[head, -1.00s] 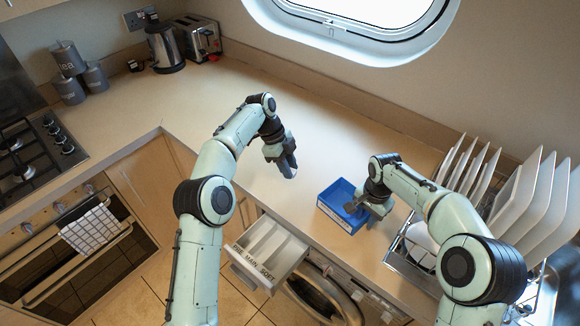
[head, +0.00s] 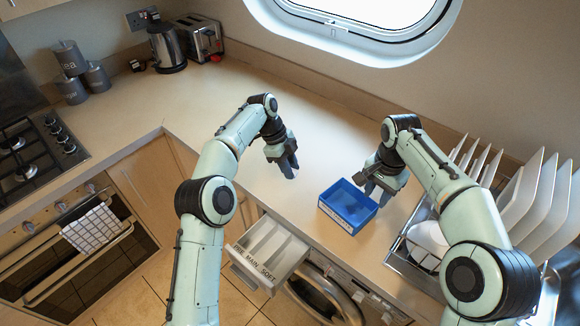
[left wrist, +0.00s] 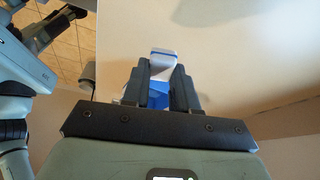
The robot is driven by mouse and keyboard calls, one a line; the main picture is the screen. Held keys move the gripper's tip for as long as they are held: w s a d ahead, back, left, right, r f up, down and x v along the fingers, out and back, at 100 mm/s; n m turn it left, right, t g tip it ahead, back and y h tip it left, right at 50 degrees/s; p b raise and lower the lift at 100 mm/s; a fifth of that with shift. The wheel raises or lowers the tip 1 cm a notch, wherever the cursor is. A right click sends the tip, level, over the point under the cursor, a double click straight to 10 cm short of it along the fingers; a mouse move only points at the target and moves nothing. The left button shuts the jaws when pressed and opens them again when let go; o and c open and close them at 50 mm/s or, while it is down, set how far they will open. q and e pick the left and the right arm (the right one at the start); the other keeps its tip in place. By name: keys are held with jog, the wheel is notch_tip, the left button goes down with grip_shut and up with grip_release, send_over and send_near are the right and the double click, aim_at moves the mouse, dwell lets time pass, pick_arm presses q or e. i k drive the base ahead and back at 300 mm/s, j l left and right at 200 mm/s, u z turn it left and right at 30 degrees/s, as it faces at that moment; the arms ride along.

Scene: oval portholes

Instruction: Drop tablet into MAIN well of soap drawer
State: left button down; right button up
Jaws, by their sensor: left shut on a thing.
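The tablet (left wrist: 163,62), white with a blue band, is held between the two dark fingers of my left gripper (left wrist: 160,88) in the left wrist view. In the head view my left gripper (head: 288,171) points down above the worktop, up and right of the soap drawer; the tablet is hardly visible there. The soap drawer (head: 285,278) is pulled out below the worktop edge, with wells labelled PRE, MAIN and SOFT. The MAIN well (head: 267,248) is the middle one and is uncovered. My right gripper (head: 378,188) is beside the blue box's right corner; its finger opening is unclear.
An open blue box (head: 347,207) stands on the worktop between my grippers. A dish rack (head: 420,255) with several white plates is at the right. Washer, oven and hob are below and left; kettle and toaster stand at the back. The middle worktop is clear.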

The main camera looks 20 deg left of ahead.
aim_at(271, 248)
jog(key=k, duration=1)
